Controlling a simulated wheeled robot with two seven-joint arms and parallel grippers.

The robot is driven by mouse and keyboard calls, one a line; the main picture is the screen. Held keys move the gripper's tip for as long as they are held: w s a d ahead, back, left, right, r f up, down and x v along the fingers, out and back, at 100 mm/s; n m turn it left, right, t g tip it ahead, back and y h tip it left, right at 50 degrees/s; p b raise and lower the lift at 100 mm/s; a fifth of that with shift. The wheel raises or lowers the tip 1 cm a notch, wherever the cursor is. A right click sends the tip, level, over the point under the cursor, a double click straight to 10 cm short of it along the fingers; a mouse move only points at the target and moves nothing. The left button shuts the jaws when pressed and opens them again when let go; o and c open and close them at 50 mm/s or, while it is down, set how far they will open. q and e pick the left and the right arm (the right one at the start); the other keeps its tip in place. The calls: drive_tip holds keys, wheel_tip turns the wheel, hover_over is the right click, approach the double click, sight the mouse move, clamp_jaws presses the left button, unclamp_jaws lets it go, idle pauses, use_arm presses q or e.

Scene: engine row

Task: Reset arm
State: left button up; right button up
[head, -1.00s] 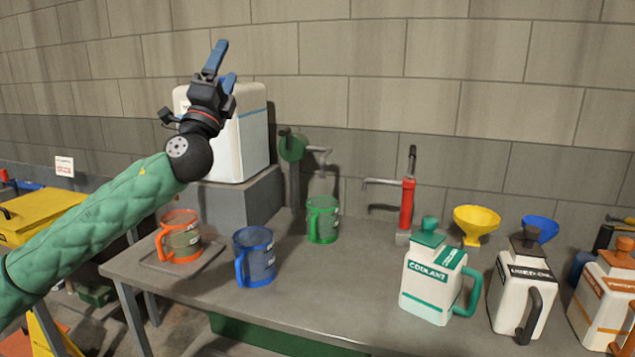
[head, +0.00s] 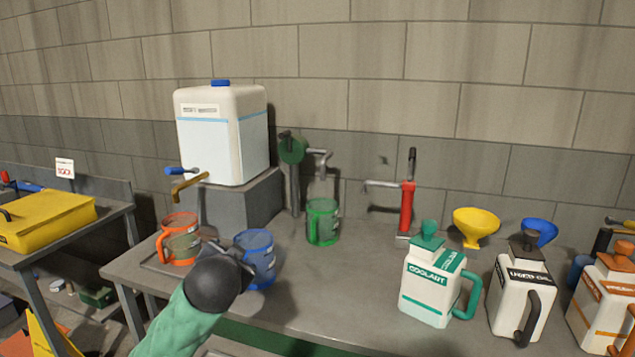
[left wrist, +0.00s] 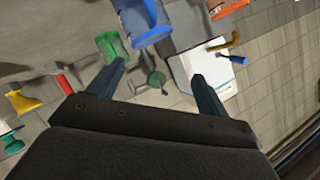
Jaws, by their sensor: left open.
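My left arm comes in low at the bottom of the head view, its dark wrist in front of the table edge and overlapping the lower left of the blue mug (head: 259,258). The fingers of my left gripper (left wrist: 158,72) show in the left wrist view, spread apart with nothing between them. Beyond them in that view are the blue mug (left wrist: 147,20), the green mug (left wrist: 112,46) and the white tank (left wrist: 205,68). Whether the wrist touches the blue mug I cannot tell. My right gripper is not in view.
The orange mug (head: 181,243) stands on a small tray at the table's left. The white tank (head: 222,135), with a brass tap (head: 188,186), sits on a grey block behind. A coolant jug (head: 430,280), other jugs, funnels and a red pump (head: 406,210) fill the right side.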

use_arm(q)
drive_tip(key=s+d+f+n+g+h, duration=0.1)
drive_tip(key=s+f+g, duration=0.2)
drive_tip(key=s+f, duration=0.9)
drive_tip(key=s+d+f+n+g+h, duration=0.2)
drive_tip(key=s+f+g, duration=0.2)
drive_tip(key=s+f, duration=0.8)
drive_tip(key=s+d+f+n+g+p, duration=0.1)
drive_tip(key=s+f+g, duration=0.3)
drive_tip(key=s+f, duration=1.2)
drive_tip(key=shift+s+d, duration=0.2)
drive_tip(key=shift+d, duration=0.1)
